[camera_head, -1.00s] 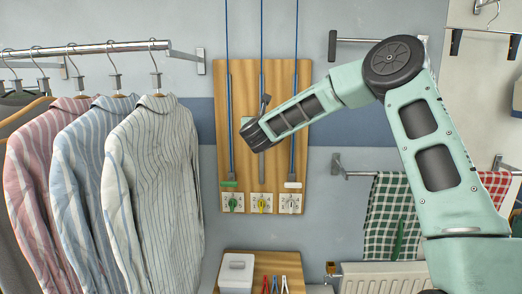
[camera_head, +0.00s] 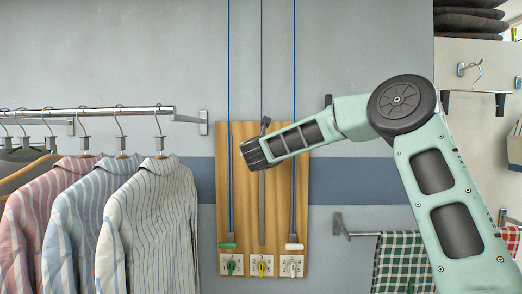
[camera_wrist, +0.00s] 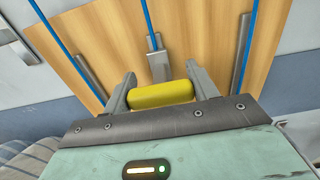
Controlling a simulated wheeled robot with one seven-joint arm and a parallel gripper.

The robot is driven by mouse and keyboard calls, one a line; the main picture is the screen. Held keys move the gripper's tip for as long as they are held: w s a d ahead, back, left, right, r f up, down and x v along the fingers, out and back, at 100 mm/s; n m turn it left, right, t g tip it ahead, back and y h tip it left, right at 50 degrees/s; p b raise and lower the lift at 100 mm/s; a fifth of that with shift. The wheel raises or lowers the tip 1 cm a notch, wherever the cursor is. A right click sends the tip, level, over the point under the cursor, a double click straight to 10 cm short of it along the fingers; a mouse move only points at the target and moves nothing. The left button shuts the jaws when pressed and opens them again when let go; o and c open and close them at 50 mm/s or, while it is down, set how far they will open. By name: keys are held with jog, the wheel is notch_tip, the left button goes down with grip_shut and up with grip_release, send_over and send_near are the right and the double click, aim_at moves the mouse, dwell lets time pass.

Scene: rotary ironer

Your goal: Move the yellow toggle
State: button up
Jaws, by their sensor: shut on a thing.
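The yellow toggle (camera_wrist: 162,94) is a rounded yellow bar between the two grey fingers of my gripper (camera_wrist: 160,86) in the wrist view. My gripper is shut on it, with a finger at each end. A grey fitting (camera_wrist: 159,65) on a blue cord lies just beyond it. In the head view my gripper (camera_head: 257,152) is in front of the upper part of the wooden board (camera_head: 222,200), at the middle track (camera_head: 262,215). The toggle is hidden there behind my gripper.
On the board, a green handle (camera_head: 228,246) and a white handle (camera_head: 293,246) sit low on the side tracks. Below are number plates with green, yellow (camera_head: 262,265) and white pointers. Striped shirts (camera_head: 150,225) hang left; checked towels (camera_head: 400,250) hang right.

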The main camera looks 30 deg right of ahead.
jog(key=o, duration=1.3)
jog(key=shift+r, duration=0.5)
jog(key=shift+o, duration=0.4)
jog(key=shift+f, duration=0.15)
jog(key=shift+f, duration=0.1)
jog(key=shift+s+a+b, duration=0.2)
jog(key=shift+s+b, duration=0.1)
jog(key=shift+b, duration=0.05)
jog(key=b+v, duration=0.7)
jog(key=v, duration=0.9)
jog(key=shift+s+a, duration=0.25)
